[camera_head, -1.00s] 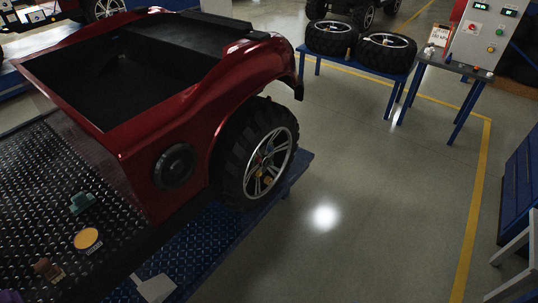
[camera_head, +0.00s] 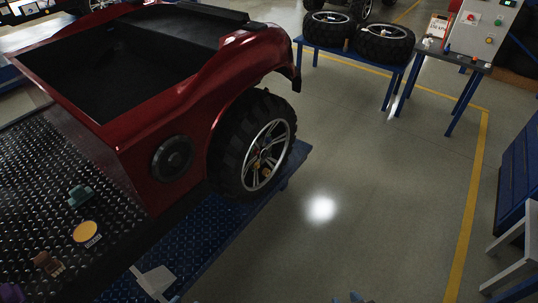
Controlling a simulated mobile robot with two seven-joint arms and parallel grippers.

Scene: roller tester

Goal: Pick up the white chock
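The white chock (camera_head: 153,282) lies at the lower left on the blue diamond-plate platform (camera_head: 205,232). It is a pale angular piece, below and to the left of the red vehicle's near wheel (camera_head: 258,146), apart from the tyre. Its bottom end is near the picture's lower edge. Small blue-grey tips show at the bottom edge, one near the chock and one further right (camera_head: 355,298). They appear to be parts of my two arms, but too little shows to tell the state of either gripper. Nothing visibly holds the chock.
A red vehicle (camera_head: 135,165) stands at the left. A dark tread-plate surface (camera_head: 45,215) carries a teal item (camera_head: 80,195), a yellow disc (camera_head: 86,232) and a brown item (camera_head: 45,262). Two tyres sit on a blue bench (camera_head: 345,61). A stool (camera_head: 515,255) stands right. The middle floor is clear.

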